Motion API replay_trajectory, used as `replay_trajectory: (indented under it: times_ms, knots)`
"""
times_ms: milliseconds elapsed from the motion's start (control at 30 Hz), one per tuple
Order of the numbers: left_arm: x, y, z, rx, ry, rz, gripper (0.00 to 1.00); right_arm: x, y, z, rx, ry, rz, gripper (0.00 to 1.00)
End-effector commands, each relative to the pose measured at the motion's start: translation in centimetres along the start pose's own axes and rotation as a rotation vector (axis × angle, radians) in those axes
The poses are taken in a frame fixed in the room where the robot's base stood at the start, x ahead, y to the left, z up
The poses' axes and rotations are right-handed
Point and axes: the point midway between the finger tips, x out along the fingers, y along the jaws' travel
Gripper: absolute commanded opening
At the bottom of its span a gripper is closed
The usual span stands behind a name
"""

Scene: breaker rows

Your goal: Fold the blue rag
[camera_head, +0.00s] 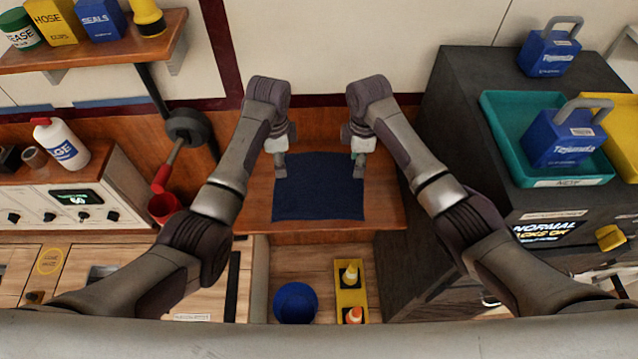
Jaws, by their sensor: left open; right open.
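The blue rag (318,190) lies flat and spread out on the wooden bench (388,206), dark blue and roughly rectangular. My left gripper (279,168) is open at the rag's far left corner. My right gripper (358,165) is open at the rag's far right corner. The fingertips are small in this view, and I cannot tell whether they touch the cloth. The far corners are partly hidden by the grippers.
A dark cabinet (470,130) with a teal tray (505,150) and blue padlock-shaped blocks (560,140) stands right of the bench. Below are a blue bucket (295,303) and a yellow tray (351,292).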

Motion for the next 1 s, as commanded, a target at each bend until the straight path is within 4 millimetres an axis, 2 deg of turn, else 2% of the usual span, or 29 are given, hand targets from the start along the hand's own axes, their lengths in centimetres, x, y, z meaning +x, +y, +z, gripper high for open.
replay_trajectory:
  times_ms: [133, 400, 533, 700, 1000]
  knots:
    - [1.2, -0.1, -0.1, 0.011, -0.004, 0.006, 0.48, 1.1, 0.2, 0.1, -0.008, -0.004, -0.005, 0.48]
    - [5.4, 0.0, 0.0, 0.008, -0.003, 0.006, 0.48, 5.4, 0.1, 0.1, -0.006, -0.003, -0.005, 0.48]
    - [6.8, -0.1, 0.0, 0.008, -0.003, 0.004, 0.48, 6.8, 0.1, 0.1, -0.006, -0.003, -0.004, 0.48]
    - [7.7, -0.1, 0.0, 0.008, -0.003, 0.002, 0.48, 7.7, 0.1, 0.1, -0.005, -0.003, -0.002, 0.48]
    - [7.8, -0.1, 0.0, 0.007, -0.002, 0.002, 0.48, 7.9, 0.1, 0.1, -0.005, -0.003, -0.001, 0.48]
